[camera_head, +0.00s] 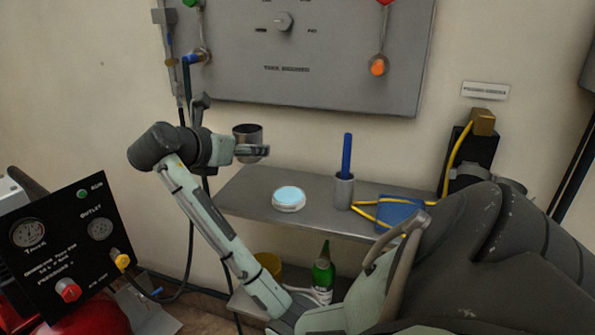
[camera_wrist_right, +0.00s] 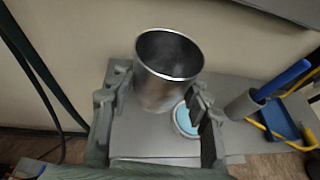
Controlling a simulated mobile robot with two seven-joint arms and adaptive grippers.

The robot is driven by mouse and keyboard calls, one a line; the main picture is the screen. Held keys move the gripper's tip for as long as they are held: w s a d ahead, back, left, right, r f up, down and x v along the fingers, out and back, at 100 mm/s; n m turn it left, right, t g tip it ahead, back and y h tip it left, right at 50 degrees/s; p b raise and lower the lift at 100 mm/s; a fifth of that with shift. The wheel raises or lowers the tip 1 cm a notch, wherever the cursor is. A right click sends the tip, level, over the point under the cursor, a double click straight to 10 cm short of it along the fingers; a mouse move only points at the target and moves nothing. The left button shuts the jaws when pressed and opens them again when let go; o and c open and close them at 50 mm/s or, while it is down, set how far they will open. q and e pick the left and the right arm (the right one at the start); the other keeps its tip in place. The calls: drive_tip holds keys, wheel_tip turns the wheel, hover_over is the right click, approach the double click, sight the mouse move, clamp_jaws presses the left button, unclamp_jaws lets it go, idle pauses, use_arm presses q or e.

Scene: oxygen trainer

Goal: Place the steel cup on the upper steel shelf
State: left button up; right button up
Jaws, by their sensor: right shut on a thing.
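The steel cup (camera_head: 247,133) is a grey cylinder, open at the top and roughly upright. My right gripper (camera_head: 250,150) is shut around it. The right wrist view shows the cup (camera_wrist_right: 166,88) between the two fingers of the right gripper (camera_wrist_right: 160,102). The cup is held in the air above the left end of the upper steel shelf (camera_head: 246,188), which also shows in the right wrist view (camera_wrist_right: 140,140). A gap separates the cup from the shelf in the head view. My left gripper is out of view.
On the upper shelf stand a round blue-topped dish (camera_head: 289,198), a holder (camera_head: 343,192) with a blue stick, and a blue dustpan-like thing (camera_head: 400,214) with yellow edging. A green bottle (camera_head: 323,272) stands below. The shelf's left end is bare.

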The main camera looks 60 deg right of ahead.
drive_tip(key=s+d+f, duration=0.1)
drive_tip(key=d, duration=0.1)
drive_tip(key=s+d+f, duration=0.1)
drive_tip(key=d+f, duration=0.1)
drive_tip(key=d, duration=0.1)
drive_tip(key=s+d+f, duration=0.1)
drive_tip(key=d+f, duration=0.1)
drive_tip(key=d, duration=0.1)
drive_tip(key=shift+d+f, duration=0.25)
drive_tip(key=shift+f, duration=2)
drive_tip(key=shift+f, duration=0.2)
drive_tip(key=o, duration=1.2)
drive_tip(key=shift+r, duration=0.15)
drive_tip(key=shift+a+r, duration=0.15)
drive_tip(key=v, duration=1.1)
drive_tip(key=shift+a, duration=0.3)
